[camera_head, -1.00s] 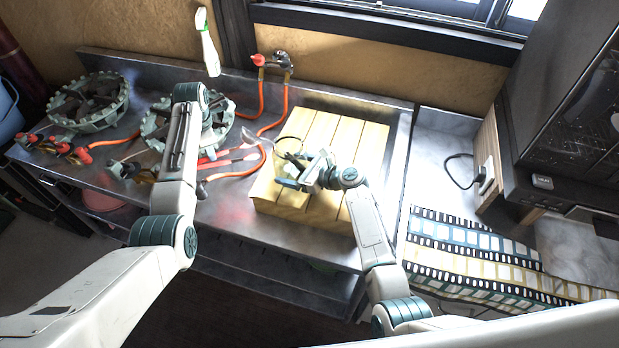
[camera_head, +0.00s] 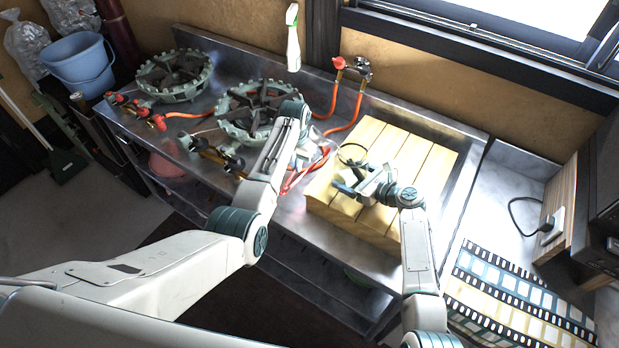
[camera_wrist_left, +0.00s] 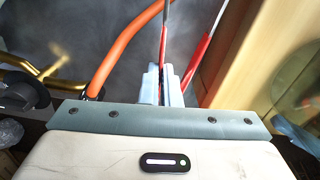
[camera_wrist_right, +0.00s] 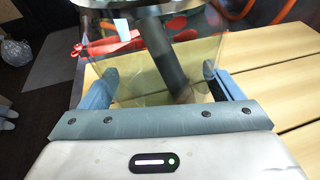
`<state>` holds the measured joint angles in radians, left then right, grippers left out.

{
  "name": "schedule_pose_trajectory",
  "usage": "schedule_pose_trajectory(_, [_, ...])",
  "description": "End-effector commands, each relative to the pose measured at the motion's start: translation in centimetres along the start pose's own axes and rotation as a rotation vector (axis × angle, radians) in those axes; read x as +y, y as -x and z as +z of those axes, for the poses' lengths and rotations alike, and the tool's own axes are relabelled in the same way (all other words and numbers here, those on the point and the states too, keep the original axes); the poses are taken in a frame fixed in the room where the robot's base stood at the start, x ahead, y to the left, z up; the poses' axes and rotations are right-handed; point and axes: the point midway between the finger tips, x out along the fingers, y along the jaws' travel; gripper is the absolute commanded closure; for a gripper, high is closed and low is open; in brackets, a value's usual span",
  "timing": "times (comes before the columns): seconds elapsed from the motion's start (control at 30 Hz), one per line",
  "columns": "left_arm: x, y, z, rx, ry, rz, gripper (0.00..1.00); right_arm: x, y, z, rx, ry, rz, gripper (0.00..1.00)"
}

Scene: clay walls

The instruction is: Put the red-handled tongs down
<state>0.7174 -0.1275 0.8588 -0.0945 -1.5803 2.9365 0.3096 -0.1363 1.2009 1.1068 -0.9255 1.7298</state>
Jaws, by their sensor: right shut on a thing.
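The red-handled tongs (camera_head: 289,183) are over the steel counter (camera_head: 213,97), left of the slatted wooden board. My left gripper (camera_head: 304,158) is at them. In the left wrist view its fingers (camera_wrist_left: 161,86) are close together around part of the tongs, whose red handle (camera_wrist_left: 197,62) shows beside them. Whether the fingers grip it or stand just clear is not plain. My right gripper (camera_head: 362,190) is shut on a clear glass vessel (camera_wrist_right: 140,80) with a dark rim, over the wooden board (camera_head: 410,165).
Two gas burners (camera_head: 174,76) with orange hoses stand on the counter's left. A spray bottle (camera_head: 293,40) is at the back wall. A blue bucket (camera_head: 78,66) is at far left. A patterned cloth (camera_head: 515,295) lies at right.

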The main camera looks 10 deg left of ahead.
Motion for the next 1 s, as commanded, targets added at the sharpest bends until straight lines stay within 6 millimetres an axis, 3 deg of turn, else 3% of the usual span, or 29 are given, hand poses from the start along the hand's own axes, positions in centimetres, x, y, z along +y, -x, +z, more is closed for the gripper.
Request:
schedule_pose_trajectory(0.5, [0.0,-6.1,0.1,0.0,-0.002,0.0,1.0,0.0,0.0,0.0,0.0,-0.001,0.0,0.27])
schedule_pose_trajectory(0.9, [0.0,-6.9,-0.1,0.003,-0.002,-0.001,1.0,0.0,0.0,0.1,-0.001,0.0,0.0,0.27])
schedule_pose_trajectory(1.0, [0.0,-7.0,-0.1,0.003,-0.002,-0.001,0.79,0.0,0.0,0.1,-0.002,0.0,0.0,0.27])
